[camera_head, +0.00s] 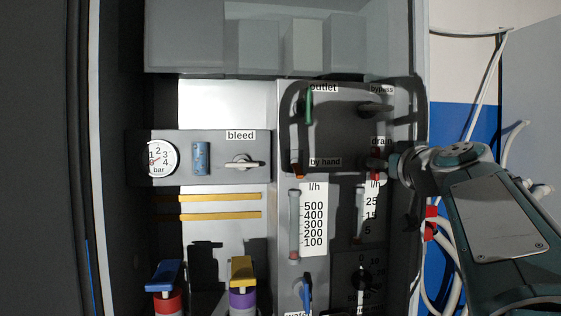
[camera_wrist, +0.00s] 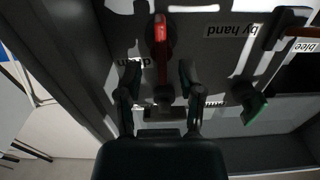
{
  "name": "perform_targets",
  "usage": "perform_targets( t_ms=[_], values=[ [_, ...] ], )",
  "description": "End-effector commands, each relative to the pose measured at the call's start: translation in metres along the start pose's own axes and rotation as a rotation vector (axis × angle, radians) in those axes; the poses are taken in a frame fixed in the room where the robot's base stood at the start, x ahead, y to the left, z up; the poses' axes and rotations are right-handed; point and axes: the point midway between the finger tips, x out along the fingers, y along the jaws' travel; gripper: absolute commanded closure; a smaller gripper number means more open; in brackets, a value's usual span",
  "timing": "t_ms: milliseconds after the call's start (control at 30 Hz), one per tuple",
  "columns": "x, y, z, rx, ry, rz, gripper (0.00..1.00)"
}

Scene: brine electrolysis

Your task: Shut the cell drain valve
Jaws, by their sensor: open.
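The drain valve has a red lever (camera_head: 375,164) just below the "drain" label in the head view. In the wrist view the red lever (camera_wrist: 161,45) runs roughly upright in the picture, with its bright end at the top. My gripper (camera_wrist: 157,80) is open, with one finger on each side of the lever's lower stretch. I see no clear contact between the fingers and the lever. In the head view my gripper (camera_head: 392,162) comes in from the right and partly covers the valve.
Flow tubes (camera_head: 294,225) stand below. The bleed valve (camera_head: 243,162) and gauge (camera_head: 158,158) are left. Pale hoses (camera_head: 485,85) hang at right.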

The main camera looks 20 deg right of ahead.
Motion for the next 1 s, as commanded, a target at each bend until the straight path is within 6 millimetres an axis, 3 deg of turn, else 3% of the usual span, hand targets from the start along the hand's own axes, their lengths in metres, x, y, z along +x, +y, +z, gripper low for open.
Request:
perform_targets(
  t_ms=[200,500,600,633,1000],
  values=[
    [0.023,0.001,0.000,0.000,0.000,-0.001,0.51],
    [0.026,0.001,0.000,0.000,0.000,0.001,0.51],
    [0.025,0.001,0.000,0.000,0.000,0.000,0.96],
    [0.025,0.001,0.000,0.000,0.000,0.000,1.00],
    [0.025,0.001,0.000,0.015,0.000,0.000,1.00]
  ],
)
